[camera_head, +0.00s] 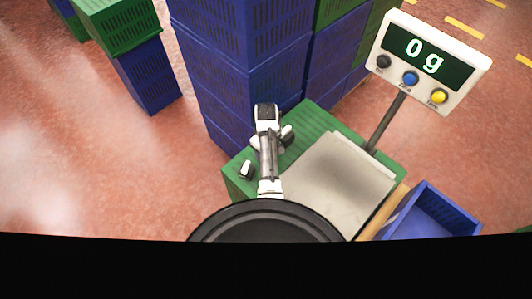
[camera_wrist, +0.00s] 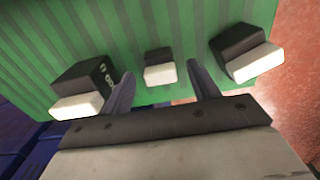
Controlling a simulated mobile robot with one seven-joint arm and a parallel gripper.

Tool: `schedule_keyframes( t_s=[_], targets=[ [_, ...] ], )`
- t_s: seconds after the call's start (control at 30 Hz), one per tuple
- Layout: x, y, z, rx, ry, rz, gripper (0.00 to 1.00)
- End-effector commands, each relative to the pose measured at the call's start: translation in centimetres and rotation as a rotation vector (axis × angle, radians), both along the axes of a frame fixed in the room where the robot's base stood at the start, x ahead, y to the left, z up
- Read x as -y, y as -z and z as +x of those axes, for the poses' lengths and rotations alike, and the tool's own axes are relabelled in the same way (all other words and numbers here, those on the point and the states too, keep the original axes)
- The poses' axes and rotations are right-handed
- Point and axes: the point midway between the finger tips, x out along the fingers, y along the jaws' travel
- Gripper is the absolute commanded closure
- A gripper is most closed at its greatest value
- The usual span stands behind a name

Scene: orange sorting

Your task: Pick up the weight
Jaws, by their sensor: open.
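Three black-and-white block weights stand on a green ribbed surface in the wrist view: a left one (camera_wrist: 85,88) with partly readable markings, a smaller middle one (camera_wrist: 159,68), and a right one (camera_wrist: 245,52). My gripper (camera_wrist: 160,70) is open, with one finger on each side of the middle weight and gaps visible between. I cannot tell how far above the surface the fingertips are. In the head view, one weight (camera_head: 246,170) shows at the left of the green crate top (camera_head: 312,122); my arm hides much of the others.
A scale plate (camera_head: 345,175) lies right of my arm, and its display (camera_head: 428,60) reads 0 g. A blue bin (camera_head: 432,215) stands at the lower right. Stacked blue crates (camera_head: 245,60) rise close behind my arm. Open floor (camera_head: 80,165) lies to the left.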

Motion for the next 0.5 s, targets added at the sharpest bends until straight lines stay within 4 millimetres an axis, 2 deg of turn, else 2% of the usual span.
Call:
schedule_keyframes(
  t_s=[0.13,0.37,0.5],
  targets=[
    [-0.1,1.5,-0.1,-0.001,-0.001,0.000,0.40],
    [-0.1,1.7,0.0,0.000,-0.001,0.000,0.40],
    [-0.1,1.6,0.0,0.000,-0.001,0.000,0.56]
  ],
)
